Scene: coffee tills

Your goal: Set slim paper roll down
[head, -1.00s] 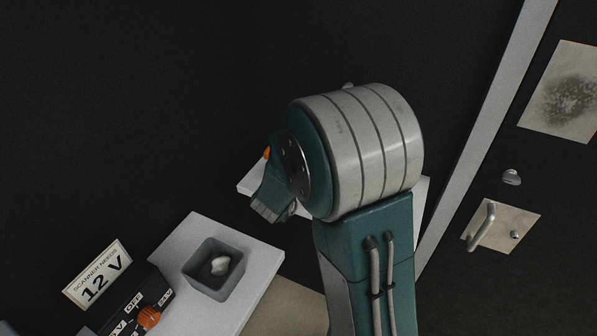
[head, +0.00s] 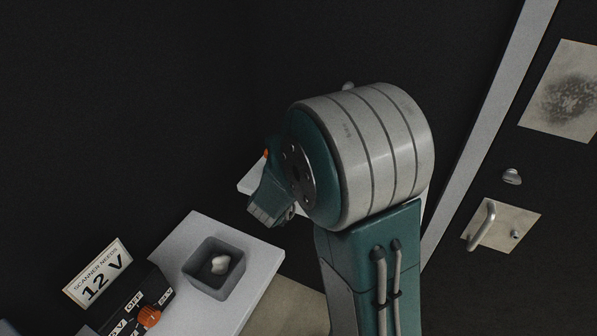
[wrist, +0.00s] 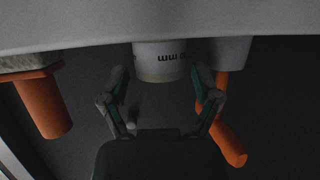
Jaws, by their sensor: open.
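A pale cylinder with dark lettering, which looks like the slim paper roll (wrist: 160,58), shows in the wrist view. My gripper (wrist: 161,76) is open, with one finger on each side of it and a visible gap at both sides. The lettering appears upside down, and the roll's upper part in the picture is cut off by a pale surface (wrist: 90,28). I cannot tell whether the roll rests on that surface. In the head view my arm hides the roll and most of the gripper.
Orange handle-like pieces (wrist: 45,106) (wrist: 226,138) flank the gripper in the wrist view. In the head view, a pale ledge (head: 247,185) shows behind my arm. A grey bin (head: 203,280) holding a whitish lump stands at lower left, near a "12 V" sign (head: 97,273) and orange knob (head: 149,317).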

